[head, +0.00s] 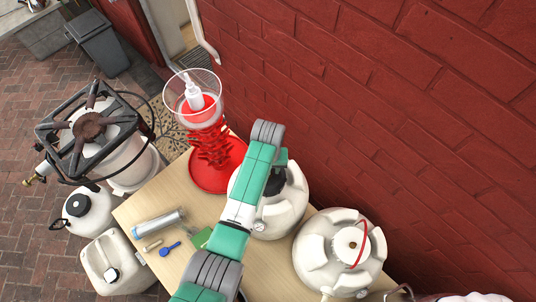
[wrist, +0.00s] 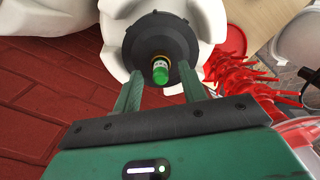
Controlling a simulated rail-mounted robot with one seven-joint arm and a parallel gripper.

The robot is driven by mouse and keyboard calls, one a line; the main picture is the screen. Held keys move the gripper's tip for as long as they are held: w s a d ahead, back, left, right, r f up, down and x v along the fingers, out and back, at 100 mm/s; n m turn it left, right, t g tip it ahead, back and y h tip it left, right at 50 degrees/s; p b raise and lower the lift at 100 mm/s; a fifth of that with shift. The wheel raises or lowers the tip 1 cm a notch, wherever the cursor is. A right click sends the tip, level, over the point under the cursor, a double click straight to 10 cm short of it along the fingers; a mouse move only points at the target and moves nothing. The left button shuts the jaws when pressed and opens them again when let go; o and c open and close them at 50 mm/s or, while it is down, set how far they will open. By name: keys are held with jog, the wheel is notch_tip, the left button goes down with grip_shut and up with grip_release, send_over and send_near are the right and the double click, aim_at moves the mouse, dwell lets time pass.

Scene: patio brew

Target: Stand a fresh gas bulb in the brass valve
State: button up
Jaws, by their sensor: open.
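In the wrist view, a small white bulb-like piece with a green end (wrist: 160,73) stands in a brass-coloured ring (wrist: 158,59) at the centre of a black cap (wrist: 172,42). The cap is on a white keg (wrist: 210,18). My gripper (wrist: 160,80) is open, with one green finger on each side of this piece and nothing held. In the head view, my arm reaches over the white keg (head: 285,214), and the gripper's fingers, the brass ring and the small piece are hidden.
The wooden table (head: 250,265) holds a red stand (head: 210,170) with a clear bowl, a metal cylinder (head: 158,222), a blue spoon (head: 170,249) and a green piece (head: 202,238). Another white keg (head: 320,255) stands right. A burner (head: 90,125) stands left. A red brick wall (head: 400,110) is close behind.

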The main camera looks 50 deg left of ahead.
notch_tip(320, 180, up, 8)
jog(key=shift+f+p, duration=0.15)
jog(key=shift+p, duration=0.25)
dwell(0.6)
